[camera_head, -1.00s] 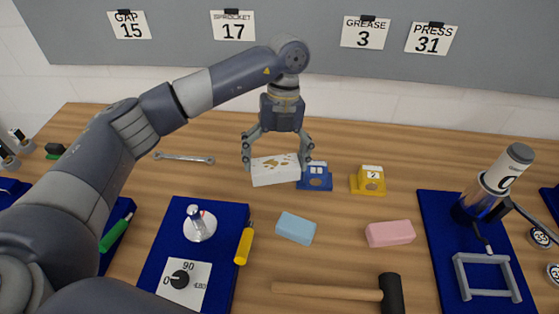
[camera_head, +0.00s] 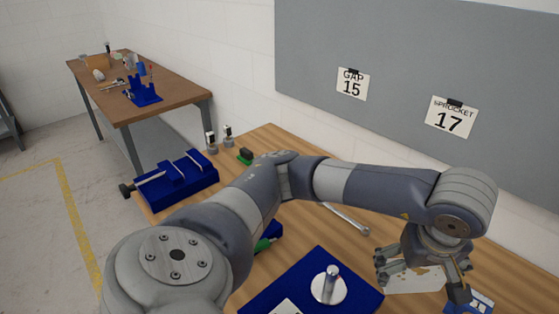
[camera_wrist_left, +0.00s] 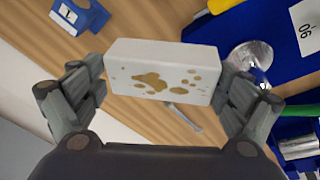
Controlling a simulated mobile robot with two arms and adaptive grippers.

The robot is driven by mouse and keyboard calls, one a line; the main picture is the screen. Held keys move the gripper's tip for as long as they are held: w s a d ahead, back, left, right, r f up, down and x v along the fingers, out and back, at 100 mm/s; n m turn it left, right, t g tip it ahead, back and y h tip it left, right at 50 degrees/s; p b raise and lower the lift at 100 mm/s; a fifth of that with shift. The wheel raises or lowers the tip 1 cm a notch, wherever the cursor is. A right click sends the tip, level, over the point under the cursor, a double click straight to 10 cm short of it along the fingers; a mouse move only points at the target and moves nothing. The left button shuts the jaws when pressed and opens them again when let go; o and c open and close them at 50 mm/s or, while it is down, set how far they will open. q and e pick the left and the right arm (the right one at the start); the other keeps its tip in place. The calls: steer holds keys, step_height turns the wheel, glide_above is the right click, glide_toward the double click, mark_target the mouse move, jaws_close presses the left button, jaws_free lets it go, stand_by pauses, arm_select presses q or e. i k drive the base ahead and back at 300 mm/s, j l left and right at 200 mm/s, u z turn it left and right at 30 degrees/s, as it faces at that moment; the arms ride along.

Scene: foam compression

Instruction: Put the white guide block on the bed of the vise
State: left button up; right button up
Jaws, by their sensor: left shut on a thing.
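My left gripper (camera_head: 424,277) is shut on the white guide block (camera_head: 414,281), which has brown-gold spots on its face. In the left wrist view the block (camera_wrist_left: 165,72) sits between the two fingers of the gripper (camera_wrist_left: 165,85), held at its ends above the wooden bench. The blue vise (camera_head: 175,182) stands at the left end of the bench in the head view, with a dark knob at its left side. The block is well to the right of the vise, apart from it. My right gripper is not in view.
A blue mat (camera_head: 300,285) with a metal post on a round base lies in front. A second table (camera_head: 140,95) stands at the far left.

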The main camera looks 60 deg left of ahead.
mark_target(186, 170)
steer(key=k+j+u, duration=0.1)
steer(key=j+u, duration=1.05)
steer(key=i+j, duration=0.05)
steer(key=j, duration=0.05)
